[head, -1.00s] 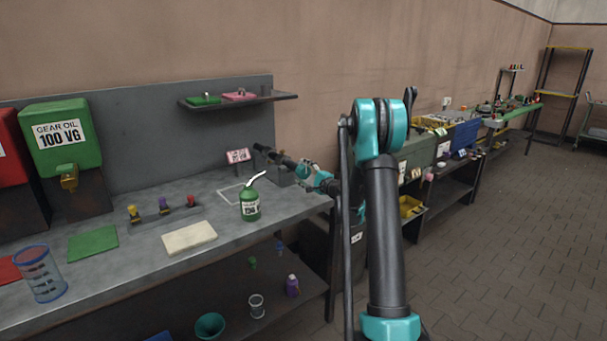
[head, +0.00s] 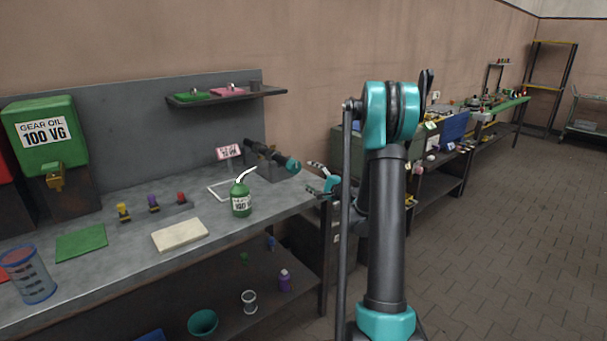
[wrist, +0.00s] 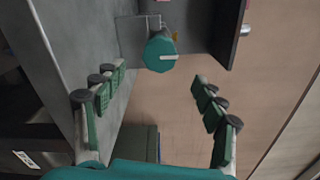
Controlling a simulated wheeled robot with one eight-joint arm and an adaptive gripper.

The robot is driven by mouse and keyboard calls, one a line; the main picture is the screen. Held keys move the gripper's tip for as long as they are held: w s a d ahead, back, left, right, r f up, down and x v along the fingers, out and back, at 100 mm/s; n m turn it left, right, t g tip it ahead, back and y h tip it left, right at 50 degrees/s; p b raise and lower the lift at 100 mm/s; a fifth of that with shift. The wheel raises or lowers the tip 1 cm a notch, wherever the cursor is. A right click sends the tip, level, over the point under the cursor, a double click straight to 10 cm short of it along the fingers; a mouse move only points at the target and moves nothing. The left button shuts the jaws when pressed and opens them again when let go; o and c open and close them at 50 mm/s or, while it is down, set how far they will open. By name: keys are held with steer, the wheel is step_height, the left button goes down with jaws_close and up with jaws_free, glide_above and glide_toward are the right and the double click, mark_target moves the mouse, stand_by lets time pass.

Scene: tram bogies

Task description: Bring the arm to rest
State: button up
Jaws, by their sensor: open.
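My gripper (head: 313,180) is open and empty, just off the right end of the grey workbench (head: 130,250). In the wrist view my gripper (wrist: 158,82) has its fingers spread wide, with nothing between the pads. A dark cylindrical tool with a teal end (head: 290,164) rests in a holder at the bench's back right corner. The gripper is apart from it, to its right. The teal end also shows in the wrist view (wrist: 158,52), beyond the fingertips. My raised arm stands on the right of the head view and hides part of the gripper's wrist.
A green oil can (head: 241,200) stands near the bench's right end. A small shelf (head: 225,97) juts from the back panel. A pink-edged sign (head: 230,153) stands by the tool. More benches (head: 440,165) line the wall at right. The tiled floor (head: 500,240) there is clear.

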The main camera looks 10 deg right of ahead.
steer(key=shift+s+d, duration=0.3)
steer(key=shift+s, duration=0.2)
steer(key=shift+a, duration=0.1)
steer(key=s+a+f+n+g+h, duration=0.15)
steer(key=s+a+n+g, duration=0.3)
steer(key=s, duration=0.55)
steer(key=s+a+f+n+g+h, duration=0.1)
steer(key=s+a+f+n+g, duration=0.3)
steer(key=s, duration=0.6)
steer(key=s+d+f+n+g+h, duration=0.1)
steer(key=s+d+f+n+h, duration=0.1)
steer(key=s, duration=0.5)
steer(key=s+d+f+n+g+h, duration=0.1)
steer(key=s+d+f+n+h, duration=0.1)
steer(key=s, duration=0.6)
steer(key=s+d+f+n+g+h, duration=0.1)
steer(key=s+d+f+n+h, duration=0.1)
steer(key=s, duration=0.5)
steer(key=shift+s+d, duration=0.15)
steer(key=shift+d, duration=0.45)
